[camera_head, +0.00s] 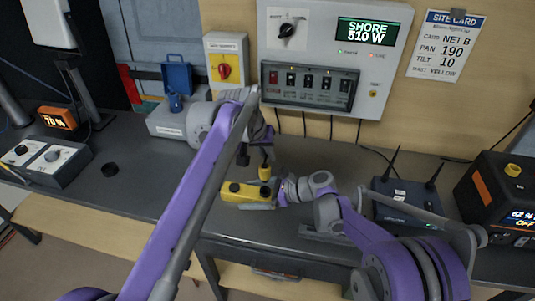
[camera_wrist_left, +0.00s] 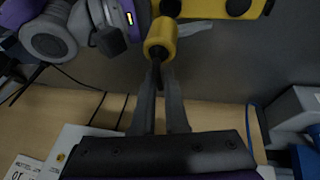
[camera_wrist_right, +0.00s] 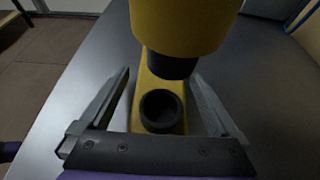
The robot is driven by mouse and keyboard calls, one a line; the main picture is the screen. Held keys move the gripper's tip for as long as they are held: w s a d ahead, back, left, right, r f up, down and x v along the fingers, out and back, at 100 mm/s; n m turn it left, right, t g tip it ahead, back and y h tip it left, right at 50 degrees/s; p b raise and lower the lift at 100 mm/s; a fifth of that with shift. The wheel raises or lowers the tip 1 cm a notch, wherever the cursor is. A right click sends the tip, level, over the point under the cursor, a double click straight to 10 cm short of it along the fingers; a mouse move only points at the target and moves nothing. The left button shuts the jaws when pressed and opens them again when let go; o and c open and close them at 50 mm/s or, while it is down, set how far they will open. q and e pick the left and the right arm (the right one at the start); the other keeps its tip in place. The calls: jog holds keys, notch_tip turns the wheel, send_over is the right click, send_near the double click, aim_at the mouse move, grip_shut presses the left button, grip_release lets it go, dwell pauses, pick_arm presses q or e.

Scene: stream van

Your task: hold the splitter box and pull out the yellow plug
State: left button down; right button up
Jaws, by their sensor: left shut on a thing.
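The yellow splitter box (camera_head: 245,192) lies on the dark counter, with black round sockets on top. My left gripper (camera_head: 266,158) is shut on the black cable end of the yellow plug (camera_head: 264,173). The plug hangs above the box; it also shows in the left wrist view (camera_wrist_left: 160,40). In the right wrist view the plug (camera_wrist_right: 183,25) is apart from an empty socket (camera_wrist_right: 160,108) below it. My right gripper (camera_wrist_right: 160,75) has its fingers on both sides of the box (camera_wrist_right: 148,88), with narrow gaps showing.
A black router (camera_head: 405,205) with antennas and a black power unit (camera_head: 495,195) stand to the right. A grey power panel (camera_head: 330,60) is on the wall behind. The counter's front edge is close to the splitter box.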

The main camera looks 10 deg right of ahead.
jog(key=v, duration=1.2)
